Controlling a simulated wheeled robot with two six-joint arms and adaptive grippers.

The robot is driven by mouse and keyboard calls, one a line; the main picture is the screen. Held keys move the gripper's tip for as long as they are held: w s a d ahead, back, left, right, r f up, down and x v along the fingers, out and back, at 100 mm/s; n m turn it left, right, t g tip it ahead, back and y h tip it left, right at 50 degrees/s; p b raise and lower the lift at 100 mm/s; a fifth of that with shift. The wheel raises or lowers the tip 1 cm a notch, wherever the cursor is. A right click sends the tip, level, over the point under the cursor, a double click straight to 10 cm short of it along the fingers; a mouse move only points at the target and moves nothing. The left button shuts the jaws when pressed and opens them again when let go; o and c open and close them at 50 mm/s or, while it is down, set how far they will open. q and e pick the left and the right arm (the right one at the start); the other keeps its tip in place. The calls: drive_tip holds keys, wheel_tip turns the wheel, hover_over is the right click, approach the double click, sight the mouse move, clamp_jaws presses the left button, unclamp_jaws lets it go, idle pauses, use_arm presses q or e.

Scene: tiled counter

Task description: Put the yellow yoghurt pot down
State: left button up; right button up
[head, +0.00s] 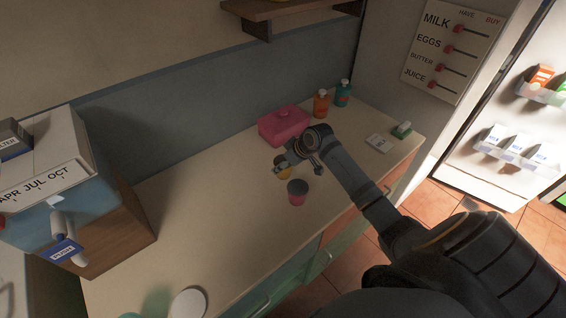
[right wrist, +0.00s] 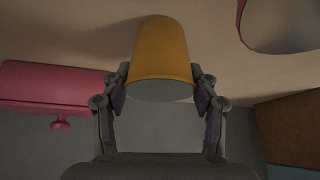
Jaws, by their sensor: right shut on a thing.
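The yellow yoghurt pot (right wrist: 162,55) is between the fingers of my right gripper (right wrist: 160,90) in the right wrist view, which is shut on its sides. In the head view the gripper (head: 284,166) is over the middle of the counter, and the yellow pot (head: 279,160) shows only in part around it. I cannot tell whether the pot touches the counter. A pink pot with a dark top (head: 297,191) stands just in front of the gripper. My left gripper is not in view.
A pink lidded box (head: 283,127) sits behind the gripper, with an orange bottle (head: 321,104) and a teal bottle (head: 343,93) beyond. A white card (head: 379,143) lies to the right. The counter (head: 215,215) is clear left of the pots.

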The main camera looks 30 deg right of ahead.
drive_tip(key=shift+f, duration=0.15)
drive_tip(key=o, duration=1.3)
drive_tip(key=shift+d+r, duration=0.1)
drive_tip(key=shift+r, duration=0.2)
drive_tip(key=v, duration=1)
drive_tip(key=shift+s+d+r, duration=0.1)
drive_tip(key=shift+s+d, duration=0.05)
drive_tip(key=shift+s+r, duration=0.3)
drive_tip(key=shift+r, duration=0.35)
